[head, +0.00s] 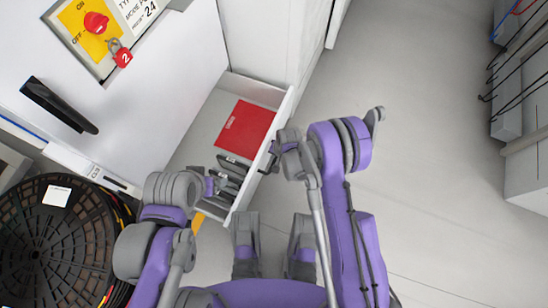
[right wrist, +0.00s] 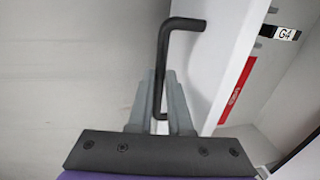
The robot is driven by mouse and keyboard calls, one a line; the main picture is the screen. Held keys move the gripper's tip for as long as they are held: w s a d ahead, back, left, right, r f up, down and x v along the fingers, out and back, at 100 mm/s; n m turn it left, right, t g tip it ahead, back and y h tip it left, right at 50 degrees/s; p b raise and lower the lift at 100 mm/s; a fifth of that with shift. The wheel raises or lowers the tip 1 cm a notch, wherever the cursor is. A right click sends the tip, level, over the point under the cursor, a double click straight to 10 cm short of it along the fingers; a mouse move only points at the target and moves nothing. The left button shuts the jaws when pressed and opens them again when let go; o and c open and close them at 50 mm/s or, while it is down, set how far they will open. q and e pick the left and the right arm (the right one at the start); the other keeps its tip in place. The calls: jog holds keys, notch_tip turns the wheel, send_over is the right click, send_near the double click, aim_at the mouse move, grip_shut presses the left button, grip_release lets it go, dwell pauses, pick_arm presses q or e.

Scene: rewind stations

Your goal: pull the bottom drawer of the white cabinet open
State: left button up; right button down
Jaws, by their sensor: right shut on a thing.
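The white cabinet (head: 185,60) stands at the left in the head view. A low drawer (head: 287,105) juts out from it, well open, with its inside visible from above. Its black bar handle (head: 271,155) is on the drawer's outer face and shows larger in the right wrist view (right wrist: 164,60). My right gripper (head: 277,148) is shut on this handle; in the right wrist view its grey fingers (right wrist: 162,95) stand either side of the bar. My left gripper (head: 208,184) is near the drawer's near side; its jaws are too small to read.
The drawer holds a red flat item (head: 246,128) and several dark items (head: 231,172). A black cable reel (head: 50,240) stands at lower left. A red padlock (head: 122,57) hangs by a switch on the cabinet. The grey floor (head: 430,150) at right is clear.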

jog(key=c, duration=0.8)
grip_release()
jog(key=shift+c, duration=0.2)
jog(key=shift+r, duration=0.1)
notch_tip(320, 180, up, 10)
jog(key=d+p, duration=0.2)
jog(key=shift+s+r+p, duration=0.25)
jog(key=shift+s+p, duration=0.1)
jog(key=shift+p, duration=0.05)
